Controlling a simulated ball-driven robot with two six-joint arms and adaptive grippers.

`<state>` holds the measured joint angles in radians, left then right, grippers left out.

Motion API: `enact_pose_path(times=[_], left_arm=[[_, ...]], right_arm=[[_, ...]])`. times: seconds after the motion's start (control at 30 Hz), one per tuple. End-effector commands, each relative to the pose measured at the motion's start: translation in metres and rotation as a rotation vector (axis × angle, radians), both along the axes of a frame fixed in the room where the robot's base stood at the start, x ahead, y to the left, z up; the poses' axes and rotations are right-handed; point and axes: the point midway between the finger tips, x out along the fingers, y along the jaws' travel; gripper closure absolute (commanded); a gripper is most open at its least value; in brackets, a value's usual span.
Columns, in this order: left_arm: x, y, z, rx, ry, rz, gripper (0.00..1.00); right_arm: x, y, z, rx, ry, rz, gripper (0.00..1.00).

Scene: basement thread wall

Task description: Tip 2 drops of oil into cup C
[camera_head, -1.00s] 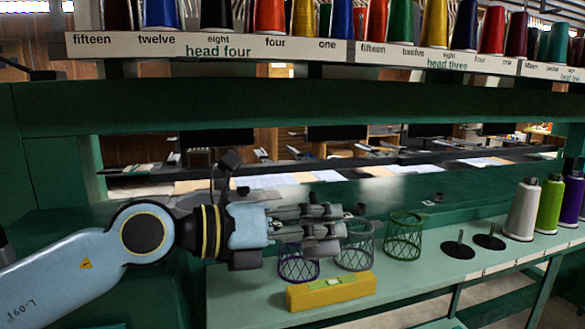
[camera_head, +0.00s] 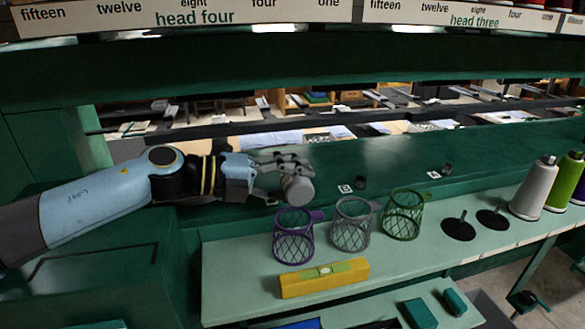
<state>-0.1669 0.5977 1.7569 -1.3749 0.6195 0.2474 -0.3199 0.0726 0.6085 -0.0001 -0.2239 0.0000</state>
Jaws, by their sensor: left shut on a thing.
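My left gripper (camera_head: 285,178) is shut on a grey cylindrical thing (camera_head: 297,190), seen nearly end-on, above and behind the purple mesh cup. I cannot tell whether that thing is an oil container. Two small dark cup-like things stand on the dark green ledge, one in the middle (camera_head: 360,183) and one further right (camera_head: 447,170). Each has a small white label to its left, the middle label (camera_head: 345,188) and the right label (camera_head: 433,174). Their letters are too small to read, so cup C cannot be picked out. No oil drops show. My right gripper is out of view.
Purple (camera_head: 293,237), grey (camera_head: 352,224) and green (camera_head: 403,214) mesh cups stand on the pale green shelf (camera_head: 235,285). A yellow level (camera_head: 324,278) lies before them. Black spindles (camera_head: 459,226) and thread cones (camera_head: 532,188) stand right. A green beam (camera_head: 250,60) crosses above.

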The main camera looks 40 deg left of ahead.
Motion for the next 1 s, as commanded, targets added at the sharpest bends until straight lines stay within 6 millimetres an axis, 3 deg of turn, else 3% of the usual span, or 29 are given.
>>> enact_pose_path(times=[0.1,0.23,0.67,1.0], left_arm=[[0.000,0.000,0.000,-0.005,0.003,0.000,0.89],[0.000,0.000,0.000,-0.004,0.002,0.000,0.89],[0.001,0.000,0.003,-0.110,0.093,0.000,0.89],[0.000,0.001,0.002,-0.177,0.151,0.000,0.89]], right_arm=[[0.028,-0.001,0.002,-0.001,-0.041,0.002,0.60],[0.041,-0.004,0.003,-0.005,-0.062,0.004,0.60],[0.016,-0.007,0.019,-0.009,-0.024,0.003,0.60],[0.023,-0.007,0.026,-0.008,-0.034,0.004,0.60]])
